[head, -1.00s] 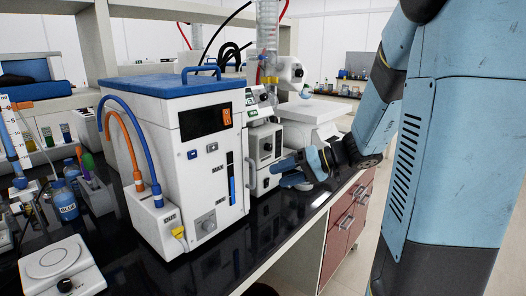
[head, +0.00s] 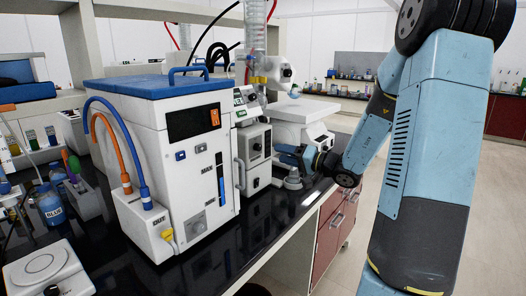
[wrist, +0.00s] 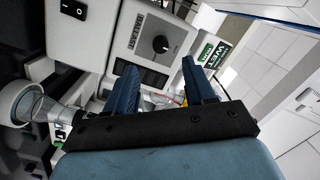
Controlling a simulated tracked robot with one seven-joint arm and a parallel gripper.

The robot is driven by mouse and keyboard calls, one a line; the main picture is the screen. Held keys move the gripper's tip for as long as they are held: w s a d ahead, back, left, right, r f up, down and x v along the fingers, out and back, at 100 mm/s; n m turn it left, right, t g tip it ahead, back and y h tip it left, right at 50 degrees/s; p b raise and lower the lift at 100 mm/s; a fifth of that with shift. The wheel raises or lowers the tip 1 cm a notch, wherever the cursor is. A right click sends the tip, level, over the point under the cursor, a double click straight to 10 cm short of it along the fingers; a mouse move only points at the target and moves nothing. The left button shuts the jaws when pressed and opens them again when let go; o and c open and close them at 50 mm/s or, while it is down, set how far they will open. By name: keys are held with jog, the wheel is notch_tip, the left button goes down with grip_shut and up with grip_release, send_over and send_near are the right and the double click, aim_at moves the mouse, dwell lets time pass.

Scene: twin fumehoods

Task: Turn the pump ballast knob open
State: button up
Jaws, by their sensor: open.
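In the head view my gripper (head: 284,152) is to the right of a white unit with dark knobs (head: 254,160), behind the large blue-topped box. Its fingertips are partly hard to make out there.
The blue-topped box (head: 158,150) with hoses stands left on the black bench. A small grey round object (head: 293,181) is below my gripper. A rocker switch (wrist: 73,10) and a green label (wrist: 206,54) flank the knob. Open floor lies right of the bench.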

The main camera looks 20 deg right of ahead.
aim_at(260, 148)
jog(key=x, duration=0.8)
